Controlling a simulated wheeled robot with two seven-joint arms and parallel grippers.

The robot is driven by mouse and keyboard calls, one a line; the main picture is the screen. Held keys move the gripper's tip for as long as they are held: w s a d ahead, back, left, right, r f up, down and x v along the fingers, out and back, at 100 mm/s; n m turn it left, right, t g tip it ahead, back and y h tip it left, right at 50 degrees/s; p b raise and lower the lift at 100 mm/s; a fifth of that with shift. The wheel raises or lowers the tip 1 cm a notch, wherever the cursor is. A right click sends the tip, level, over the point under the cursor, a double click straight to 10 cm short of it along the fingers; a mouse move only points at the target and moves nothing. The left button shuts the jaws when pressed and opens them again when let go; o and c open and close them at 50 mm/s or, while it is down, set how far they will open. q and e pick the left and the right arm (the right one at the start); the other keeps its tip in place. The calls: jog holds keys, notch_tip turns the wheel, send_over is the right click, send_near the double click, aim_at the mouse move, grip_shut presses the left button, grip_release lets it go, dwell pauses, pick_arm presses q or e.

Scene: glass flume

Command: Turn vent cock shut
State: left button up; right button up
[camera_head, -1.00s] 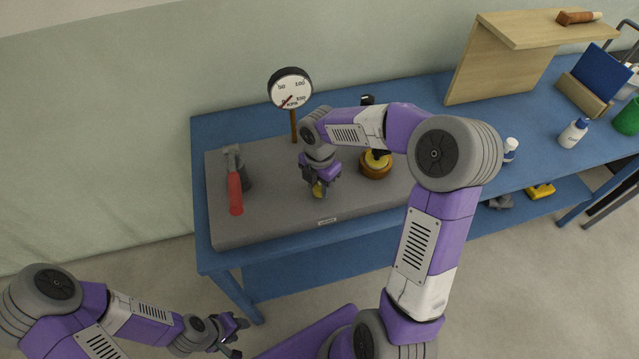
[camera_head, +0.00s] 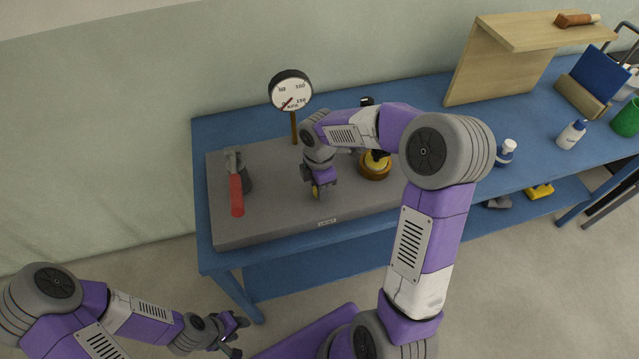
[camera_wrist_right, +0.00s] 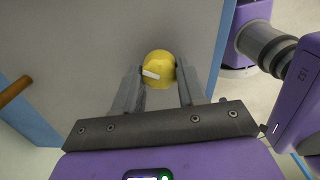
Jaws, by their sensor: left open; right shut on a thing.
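The vent cock appears to be a round yellow knob (camera_wrist_right: 158,68) with a white bar mark, seen in the right wrist view. The mark lies nearly crosswise there, slightly tilted. My right gripper (camera_wrist_right: 160,84) has a finger on each side of the knob and is shut on it. In the head view, this gripper (camera_head: 318,192) points down onto the grey board, with only a bit of the yellow knob (camera_head: 315,191) showing. My left gripper (camera_head: 240,337) is open and empty, low in front of the bench and away from the board.
A pressure gauge (camera_head: 291,92) stands on a stem behind the board (camera_head: 275,210). A red-handled lever (camera_head: 236,192) is at the board's left, and a brass-and-yellow fitting (camera_head: 375,167) is right of my right gripper. White bottles (camera_head: 571,134) stand farther right on the blue bench (camera_head: 215,130).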

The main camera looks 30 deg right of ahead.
jog(key=m, duration=1.2)
jog(key=shift+m+p, duration=0.3)
jog(key=shift+p, duration=0.1)
jog(key=shift+w, duration=0.1)
jog(key=o, duration=1)
jog(key=shift+o, duration=0.2)
notch_tip(320, 180, up, 8)
jog(key=shift+f+p, duration=0.2)
jog(key=shift+p, duration=0.7)
